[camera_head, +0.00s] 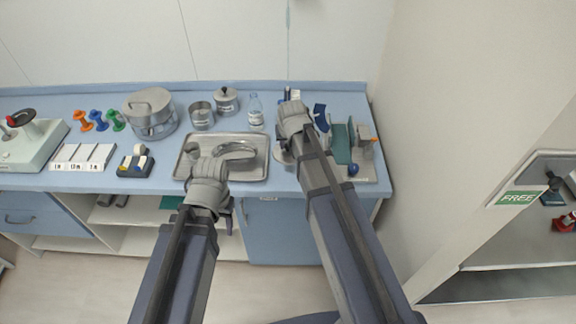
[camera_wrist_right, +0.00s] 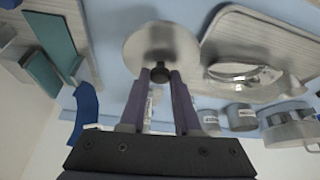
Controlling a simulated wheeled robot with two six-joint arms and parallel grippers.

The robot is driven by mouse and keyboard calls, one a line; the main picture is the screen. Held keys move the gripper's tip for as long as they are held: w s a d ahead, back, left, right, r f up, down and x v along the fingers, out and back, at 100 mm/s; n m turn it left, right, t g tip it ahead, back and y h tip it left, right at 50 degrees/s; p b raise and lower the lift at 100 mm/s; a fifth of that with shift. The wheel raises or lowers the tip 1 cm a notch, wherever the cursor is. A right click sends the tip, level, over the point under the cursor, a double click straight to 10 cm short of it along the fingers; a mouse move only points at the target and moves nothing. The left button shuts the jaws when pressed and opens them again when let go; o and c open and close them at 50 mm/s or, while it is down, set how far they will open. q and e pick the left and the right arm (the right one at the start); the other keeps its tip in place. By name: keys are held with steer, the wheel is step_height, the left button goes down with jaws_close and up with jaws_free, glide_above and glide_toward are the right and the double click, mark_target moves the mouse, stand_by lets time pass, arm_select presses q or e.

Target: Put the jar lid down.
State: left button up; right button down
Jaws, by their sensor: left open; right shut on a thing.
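The jar lid (camera_wrist_right: 160,42) is a round grey metal disc with a black knob (camera_wrist_right: 160,74). My right gripper (camera_wrist_right: 161,82) is shut on the knob, seen in the right wrist view. In the head view, my right wrist hides most of the lid; a grey edge (camera_head: 283,156) shows beside it, right of the metal tray (camera_head: 263,172). I cannot tell whether the lid touches the counter. An open metal jar (camera_head: 202,117) stands behind the tray. My left gripper (camera_head: 228,214) is open near the counter's front edge, partly hidden by its wrist.
A curved metal dish (camera_head: 236,149) lies in the tray. A lidded jar (camera_head: 227,102), a clear bottle (camera_head: 255,112) and a large drum (camera_head: 150,114) stand behind. A rack with teal and blue pieces (camera_head: 341,145) stands close right of my right wrist, near the wall.

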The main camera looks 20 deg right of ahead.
steer(key=shift+f+b, duration=3.45)
steer(key=shift+f, duration=0.6)
steer(key=shift+f, duration=0.2)
steer(key=c, duration=0.6)
jaws_free()
steer(key=shift+r, duration=0.1)
steer(key=shift+r, duration=0.15)
